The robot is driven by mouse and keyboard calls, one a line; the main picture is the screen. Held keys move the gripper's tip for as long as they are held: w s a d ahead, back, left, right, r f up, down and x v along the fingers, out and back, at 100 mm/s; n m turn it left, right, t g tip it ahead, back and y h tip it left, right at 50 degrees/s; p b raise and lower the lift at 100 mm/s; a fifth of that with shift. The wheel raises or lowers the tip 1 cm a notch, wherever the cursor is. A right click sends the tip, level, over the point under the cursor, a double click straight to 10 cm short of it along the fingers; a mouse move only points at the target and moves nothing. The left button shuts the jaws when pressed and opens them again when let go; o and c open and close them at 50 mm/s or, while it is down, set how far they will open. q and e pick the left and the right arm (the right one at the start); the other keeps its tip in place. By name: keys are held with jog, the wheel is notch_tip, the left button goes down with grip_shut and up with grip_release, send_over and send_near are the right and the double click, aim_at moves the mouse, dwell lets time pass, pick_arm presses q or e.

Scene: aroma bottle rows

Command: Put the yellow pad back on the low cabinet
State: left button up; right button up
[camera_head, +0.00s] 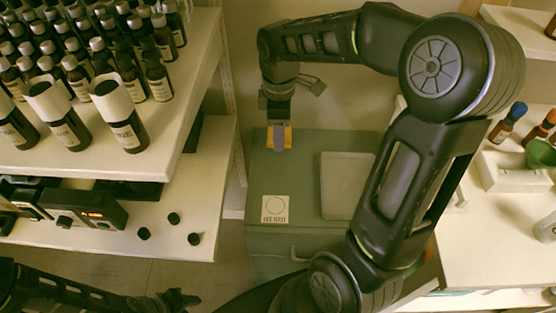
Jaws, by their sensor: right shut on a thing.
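My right gripper (278,126) points down over the back left part of the green low cabinet (296,175). It is shut on the yellow pad (288,138), whose yellow edges show on both sides of a finger. I cannot tell whether the pad touches the cabinet top. My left gripper (178,300) is low at the bottom left, in front of the shelf unit and away from the cabinet. It is dark and small, and its jaw opening is unclear.
A printed card (275,209) and a pale flat panel (345,184) lie on the cabinet top. Shelves with bottle rows (70,130) stand left, with a black device (90,210) and black caps below. A counter at right holds a green cup (540,153) and bottles.

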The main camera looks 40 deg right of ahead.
send_over(279, 164)
jog(key=shift+f+b, duration=0.4)
jog(key=shift+f, duration=2.75)
jog(key=shift+f+b, duration=0.3)
jog(key=shift+f, duration=1.55)
jog(key=shift+f, duration=0.2)
jog(key=o, duration=1.3)
jog(key=shift+r, duration=0.15)
